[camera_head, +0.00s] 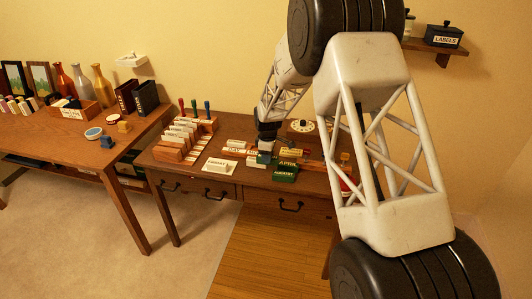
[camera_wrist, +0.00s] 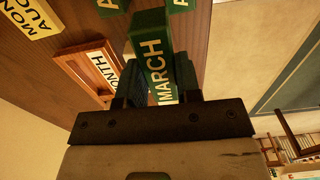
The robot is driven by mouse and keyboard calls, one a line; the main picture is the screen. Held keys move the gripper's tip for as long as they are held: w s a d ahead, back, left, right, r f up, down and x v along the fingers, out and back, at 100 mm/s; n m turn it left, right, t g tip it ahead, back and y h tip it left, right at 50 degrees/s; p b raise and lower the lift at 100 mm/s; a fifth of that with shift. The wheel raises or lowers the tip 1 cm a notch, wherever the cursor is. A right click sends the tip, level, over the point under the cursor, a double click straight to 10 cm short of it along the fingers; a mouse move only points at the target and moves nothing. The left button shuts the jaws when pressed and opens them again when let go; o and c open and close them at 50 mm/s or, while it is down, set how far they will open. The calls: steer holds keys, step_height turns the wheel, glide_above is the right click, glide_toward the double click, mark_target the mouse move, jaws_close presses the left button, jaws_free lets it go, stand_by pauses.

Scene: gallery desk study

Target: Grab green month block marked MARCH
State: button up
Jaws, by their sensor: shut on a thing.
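The green month block marked MARCH (camera_wrist: 155,60) is between the fingers of my gripper (camera_wrist: 155,98) in the wrist view, with its white lettering facing the camera. My gripper is shut on it. In the head view my gripper (camera_head: 265,150) is low over the desk, beside the other green blocks. The MARCH block is too small there to tell apart. Whether it touches the desk is unclear.
Green blocks (camera_head: 286,172) marked APRIL and AUGUST lie beside my gripper. A wooden MONTH tray (camera_wrist: 88,68) and a yellow block (camera_wrist: 30,18) are close by. A card rack (camera_head: 180,140) stands at the desk's left.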

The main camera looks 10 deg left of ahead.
steer(key=shift+s+d+r, duration=0.1)
steer(key=shift+s+d, duration=0.15)
steer(key=shift+s, duration=0.25)
stand_by(0.4)
